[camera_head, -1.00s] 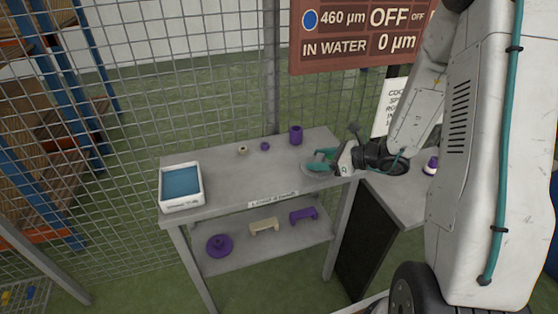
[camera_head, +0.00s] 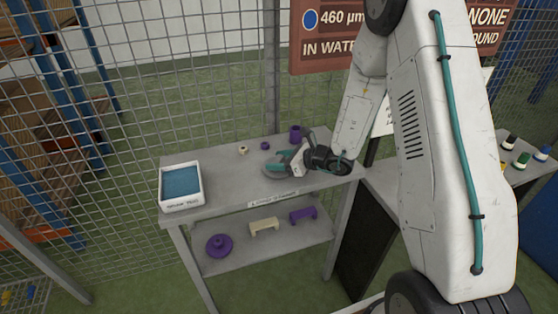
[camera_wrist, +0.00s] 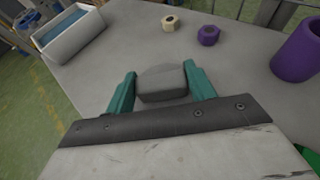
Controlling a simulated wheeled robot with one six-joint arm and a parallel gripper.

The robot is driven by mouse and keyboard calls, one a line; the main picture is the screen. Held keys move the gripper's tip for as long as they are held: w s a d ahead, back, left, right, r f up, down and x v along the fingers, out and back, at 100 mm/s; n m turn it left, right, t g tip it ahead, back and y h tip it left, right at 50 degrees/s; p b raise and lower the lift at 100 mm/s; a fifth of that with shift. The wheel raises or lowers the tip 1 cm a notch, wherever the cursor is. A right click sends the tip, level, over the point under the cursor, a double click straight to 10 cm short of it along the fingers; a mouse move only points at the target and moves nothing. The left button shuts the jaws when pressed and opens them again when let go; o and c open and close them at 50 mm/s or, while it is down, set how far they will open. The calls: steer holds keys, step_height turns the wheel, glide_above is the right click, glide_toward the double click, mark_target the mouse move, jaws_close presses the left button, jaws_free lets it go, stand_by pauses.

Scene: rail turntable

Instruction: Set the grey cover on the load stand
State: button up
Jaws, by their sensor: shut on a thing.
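My gripper (camera_head: 290,158) is over the grey table (camera_head: 225,203), its teal fingers shut on a grey piece, which looks like the grey cover (camera_wrist: 163,83). In the wrist view the grey cover sits between both fingers, with a rounded, faceted top. In the head view the cover (camera_head: 276,171) shows as a grey disc-like shape low at the fingers, close to the tabletop. I cannot tell whether it touches the top. A label (camera_head: 273,198) is on the table's front edge, too small to read surely; no separate load stand can be picked out.
A white tray with a blue inside (camera_head: 182,204) stands at the table's left end. A cream nut (camera_head: 243,150), a small purple nut (camera_head: 265,146) and a purple cylinder (camera_head: 296,134) stand behind my gripper. Purple and cream parts (camera_head: 264,226) lie on the lower shelf.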

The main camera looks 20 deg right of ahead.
steer(key=shift+f, duration=0.15)
steer(key=o, duration=1.3)
